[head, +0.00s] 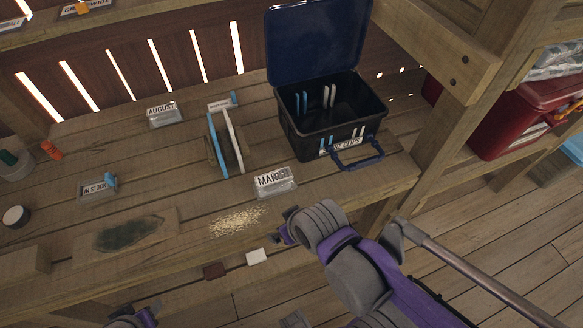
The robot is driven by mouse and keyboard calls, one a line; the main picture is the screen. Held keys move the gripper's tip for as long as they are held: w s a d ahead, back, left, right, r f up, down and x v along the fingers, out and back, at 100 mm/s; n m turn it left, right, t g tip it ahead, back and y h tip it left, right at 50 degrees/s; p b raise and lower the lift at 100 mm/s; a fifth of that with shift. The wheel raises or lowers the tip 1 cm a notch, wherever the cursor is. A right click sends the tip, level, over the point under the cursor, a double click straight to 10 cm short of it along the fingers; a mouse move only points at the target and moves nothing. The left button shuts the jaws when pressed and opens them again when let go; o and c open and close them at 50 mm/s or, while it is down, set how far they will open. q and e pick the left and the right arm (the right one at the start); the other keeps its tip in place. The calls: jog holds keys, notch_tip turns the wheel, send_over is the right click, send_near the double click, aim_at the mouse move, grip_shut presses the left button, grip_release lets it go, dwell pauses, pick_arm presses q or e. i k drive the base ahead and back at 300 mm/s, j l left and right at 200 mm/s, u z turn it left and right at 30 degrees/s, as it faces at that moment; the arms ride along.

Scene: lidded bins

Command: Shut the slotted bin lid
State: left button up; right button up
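The slotted bin (300,128) is a black box standing on the right part of the wooden bench in the head view. Its dark blue lid (318,42) is raised, upright at the back edge. Blue and white strips stand in the slots inside, and a blue handle (358,152) is on the front. My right gripper (283,228) is at the bench's front edge, below and left of the bin, apart from it. Its fingers are small and partly hidden. My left gripper (148,314) shows only in part at the bottom edge, far from the bin.
A clear MARCH label block (274,181) stands in front of the bin. Blue and white upright panels (225,142) stand left of it. A wooden post (450,110) rises at the right, with a red bin (510,120) beyond. Grain (237,220) lies near the front edge.

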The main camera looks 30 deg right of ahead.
aim_at(305, 40)
jog(key=z, duration=1.3)
